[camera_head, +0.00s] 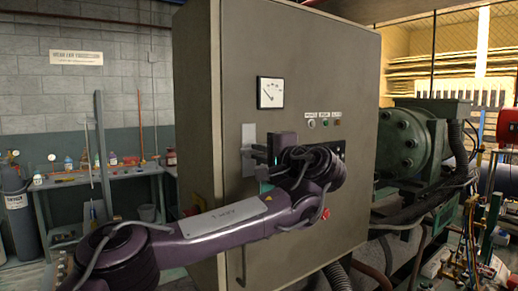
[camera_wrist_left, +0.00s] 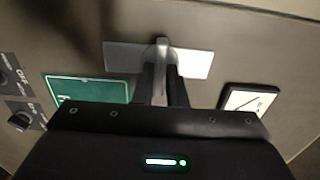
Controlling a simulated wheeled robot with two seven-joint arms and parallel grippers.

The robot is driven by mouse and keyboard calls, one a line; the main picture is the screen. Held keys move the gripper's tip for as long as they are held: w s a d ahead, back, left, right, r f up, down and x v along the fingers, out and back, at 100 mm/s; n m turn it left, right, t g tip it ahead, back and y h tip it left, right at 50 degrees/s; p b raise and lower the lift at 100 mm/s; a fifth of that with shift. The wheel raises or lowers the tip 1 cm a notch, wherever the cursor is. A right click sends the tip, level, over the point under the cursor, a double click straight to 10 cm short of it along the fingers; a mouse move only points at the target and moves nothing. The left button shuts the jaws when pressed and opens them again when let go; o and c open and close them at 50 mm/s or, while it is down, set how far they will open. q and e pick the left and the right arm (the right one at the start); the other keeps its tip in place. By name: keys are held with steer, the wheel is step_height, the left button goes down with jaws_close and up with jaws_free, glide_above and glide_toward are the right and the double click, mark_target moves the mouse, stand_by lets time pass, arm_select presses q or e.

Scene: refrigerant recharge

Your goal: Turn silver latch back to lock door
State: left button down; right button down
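The silver latch sits on the front of the large grey-beige cabinet door (camera_head: 345,90). Its upright backing plate (camera_head: 249,134) shows in the head view, with the lever mostly hidden by my gripper. In the left wrist view the latch lever (camera_wrist_left: 161,58) crosses its silver plate (camera_wrist_left: 196,63). My left gripper (camera_head: 260,154) is at the latch, its two dark fingers (camera_wrist_left: 161,86) on either side of the lever, with little or no gap. The door appears flush with the cabinet. My right gripper is not in view.
A square gauge (camera_head: 270,93) is above the latch, and a row of indicator lights (camera_head: 324,123) is to its right. My left forearm covers the cabinet's lower front. A workbench (camera_head: 105,174) with bottles stands left; green machinery (camera_head: 405,140) stands right.

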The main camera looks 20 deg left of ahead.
arm_select(q)
steer(key=shift+f+m+b, duration=0.15)
steer(key=shift+m+b, duration=0.3)
steer(key=shift+m, duration=0.85)
steer(key=shift+d+m, duration=0.1)
steer(key=shift+m, duration=0.9)
